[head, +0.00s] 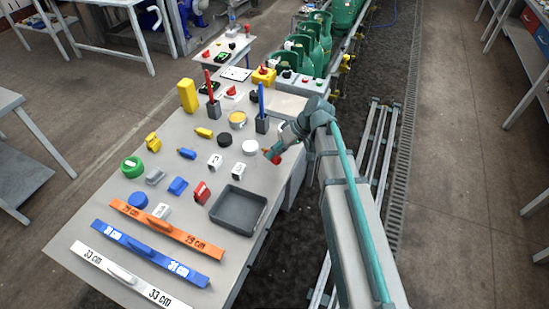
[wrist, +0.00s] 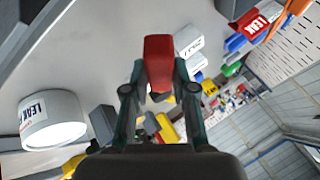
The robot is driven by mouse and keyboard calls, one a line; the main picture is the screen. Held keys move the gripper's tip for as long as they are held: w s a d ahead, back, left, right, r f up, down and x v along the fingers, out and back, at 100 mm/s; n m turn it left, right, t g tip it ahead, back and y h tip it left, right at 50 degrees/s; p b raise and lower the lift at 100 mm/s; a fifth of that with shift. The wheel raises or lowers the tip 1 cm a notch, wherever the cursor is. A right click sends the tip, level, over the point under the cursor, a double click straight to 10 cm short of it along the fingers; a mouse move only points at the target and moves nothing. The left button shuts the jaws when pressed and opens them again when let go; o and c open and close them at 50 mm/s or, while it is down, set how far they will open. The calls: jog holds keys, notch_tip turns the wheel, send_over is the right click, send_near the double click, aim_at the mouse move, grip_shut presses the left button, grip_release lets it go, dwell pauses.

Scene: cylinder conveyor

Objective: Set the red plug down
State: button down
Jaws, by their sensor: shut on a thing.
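My gripper (head: 272,154) is shut on the red plug (head: 276,159) near the right edge of the table (head: 105,192). In the wrist view the red plug (wrist: 158,60) sits between the two fingertips (wrist: 158,78) and sticks out past them. The plug appears held above the tabletop, though the exact gap is hard to tell. The lower part of the plug is partly hidden by the fingers.
A white round piece (head: 250,147) and a white block (head: 238,170) stand left of my gripper. A dark grey tray (head: 215,212) is below, with a red block (head: 201,193) beside it. Blue (head: 262,100) and red upright bars stand behind. Green gas cylinders (head: 320,45) line the conveyor.

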aim_at(275, 159)
jog(key=shift+a+f+p, duration=0.1)
jog(key=shift+f+p, duration=0.65)
jog(key=shift+f, duration=0.85)
jog(key=shift+f, duration=0.1)
jog(key=shift+f+b, duration=0.35)
jog(key=shift+b, duration=0.05)
jog(key=shift+f, duration=0.2)
jog(key=c, duration=0.9)
grip_release()
jog(key=shift+c, duration=0.2)
jog(key=shift+r, duration=0.1)
